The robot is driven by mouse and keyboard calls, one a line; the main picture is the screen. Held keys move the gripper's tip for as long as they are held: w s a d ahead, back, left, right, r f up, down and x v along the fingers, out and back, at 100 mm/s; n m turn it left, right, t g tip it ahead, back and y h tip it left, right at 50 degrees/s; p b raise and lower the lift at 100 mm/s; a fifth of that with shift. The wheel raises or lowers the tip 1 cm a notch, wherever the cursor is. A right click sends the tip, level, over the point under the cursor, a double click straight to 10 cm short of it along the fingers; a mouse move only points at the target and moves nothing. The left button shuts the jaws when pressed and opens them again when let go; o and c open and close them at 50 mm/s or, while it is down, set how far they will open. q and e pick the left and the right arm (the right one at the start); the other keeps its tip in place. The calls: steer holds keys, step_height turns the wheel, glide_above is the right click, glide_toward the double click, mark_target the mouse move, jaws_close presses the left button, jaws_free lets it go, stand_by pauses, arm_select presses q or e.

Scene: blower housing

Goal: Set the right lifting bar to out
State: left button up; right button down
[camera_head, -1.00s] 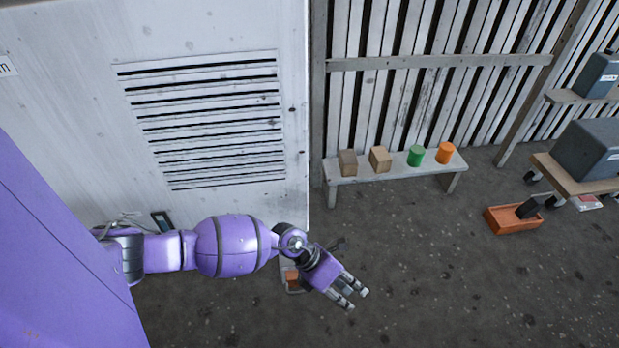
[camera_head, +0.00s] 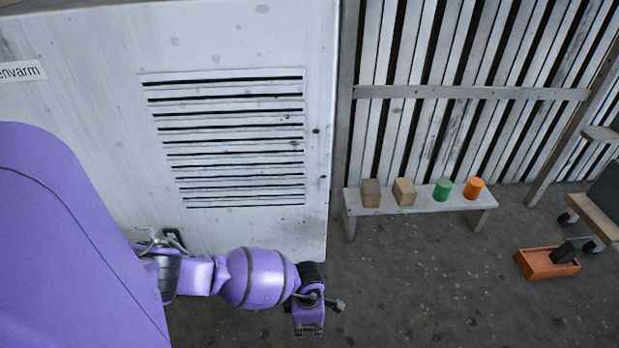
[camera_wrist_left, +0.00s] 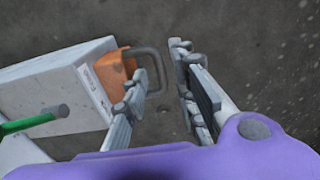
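In the left wrist view, a grey U-shaped bar (camera_wrist_left: 154,62) sticks out from an orange block (camera_wrist_left: 113,72) on the end of a pale grey box (camera_wrist_left: 58,82). I cannot tell for sure that it is the right lifting bar. My left gripper (camera_wrist_left: 165,105) is open, its fingers apart. The bar's outer bend reaches into the gap beside the left-hand finger, which hides part of it; contact is unclear. In the head view my left gripper (camera_head: 308,329) points down the picture and hides the block and bar. My right gripper is not in view.
A large pale cabinet with a louvred vent (camera_head: 318,150) stands behind my left arm. A low bench (camera_head: 430,203) holds several small blocks. An orange tray (camera_head: 538,264) is on the right. Floor between is clear.

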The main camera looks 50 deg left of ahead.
arm_select(q)
steer(key=shift+f, duration=0.25)
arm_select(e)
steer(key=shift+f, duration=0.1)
arm_select(q)
steer(key=shift+c, duration=0.2)
jaws_close()
steer(key=shift+d, duration=0.1)
